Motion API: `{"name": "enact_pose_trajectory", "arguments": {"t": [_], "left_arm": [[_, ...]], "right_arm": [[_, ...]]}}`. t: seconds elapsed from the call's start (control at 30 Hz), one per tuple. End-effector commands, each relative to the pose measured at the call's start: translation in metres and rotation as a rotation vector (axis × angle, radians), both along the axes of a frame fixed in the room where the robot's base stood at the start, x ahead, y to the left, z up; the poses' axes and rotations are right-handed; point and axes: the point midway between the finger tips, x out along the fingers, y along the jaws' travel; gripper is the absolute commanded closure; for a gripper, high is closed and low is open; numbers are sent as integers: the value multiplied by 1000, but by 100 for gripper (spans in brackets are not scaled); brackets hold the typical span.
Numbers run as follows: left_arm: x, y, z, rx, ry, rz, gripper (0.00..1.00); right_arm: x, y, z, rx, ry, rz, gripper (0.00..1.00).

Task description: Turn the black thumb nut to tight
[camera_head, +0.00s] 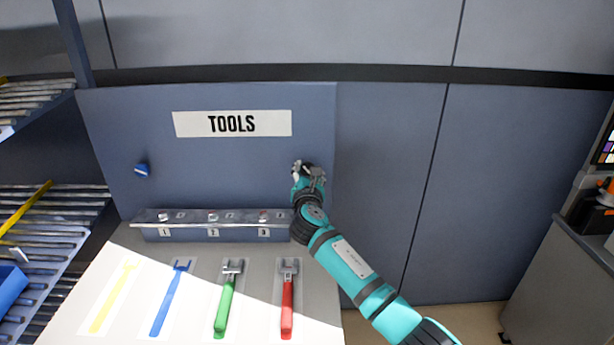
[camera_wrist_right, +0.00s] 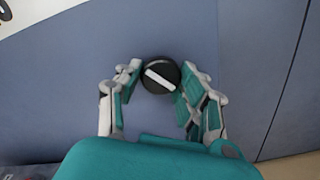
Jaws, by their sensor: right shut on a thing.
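The black thumb nut (camera_wrist_right: 160,88) shows in the right wrist view as a round black knob with a white bar across it. The bar slants from upper left to lower right. It sits on the blue-grey panel. My right gripper (camera_wrist_right: 161,77) is shut on the nut, with one finger on each side. In the head view my right gripper (camera_head: 309,174) is at the right part of the tool panel (camera_head: 230,165), and it hides the nut there. My left gripper is out of view.
Below is a numbered rail (camera_head: 190,234). Racks stand left.

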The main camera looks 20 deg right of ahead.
Motion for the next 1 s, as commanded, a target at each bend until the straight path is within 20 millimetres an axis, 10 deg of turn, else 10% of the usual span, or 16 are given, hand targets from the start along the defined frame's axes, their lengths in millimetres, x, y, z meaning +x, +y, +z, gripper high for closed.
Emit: {"name": "enact_pose_trajectory", "arguments": {"t": [1.0], "left_arm": [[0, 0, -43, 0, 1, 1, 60]], "right_arm": [[0, 1, -2, 776, -219, -2, 94]]}}
